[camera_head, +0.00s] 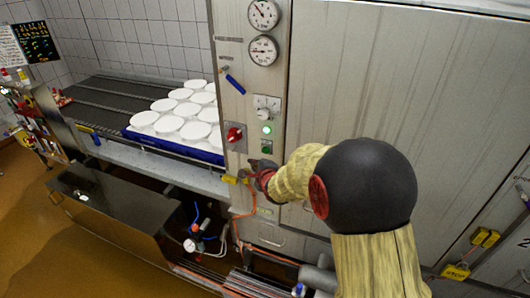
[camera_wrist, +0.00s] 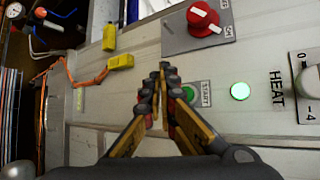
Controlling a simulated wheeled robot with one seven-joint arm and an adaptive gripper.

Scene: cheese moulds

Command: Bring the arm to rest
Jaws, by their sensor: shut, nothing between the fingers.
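My gripper (camera_wrist: 158,80) is shut and empty in the wrist view, its fingertips together in front of the control panel. A green START button (camera_wrist: 188,93) is partly hidden just right of the fingers; I cannot tell if they touch it. In the head view my gripper (camera_head: 256,168) is small and dark at the panel's lower part, below the green button (camera_head: 266,147). My arm reaches out to it from the lower right.
A red rotary switch (camera_head: 234,134), a lit green lamp (camera_head: 267,129) and gauges (camera_head: 263,48) are on the panel. White round moulds (camera_head: 172,124) stand in a blue tray (camera_head: 150,140) on the conveyor at left. Orange hose (camera_head: 236,222) and pipes run below. Floor at lower left is clear.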

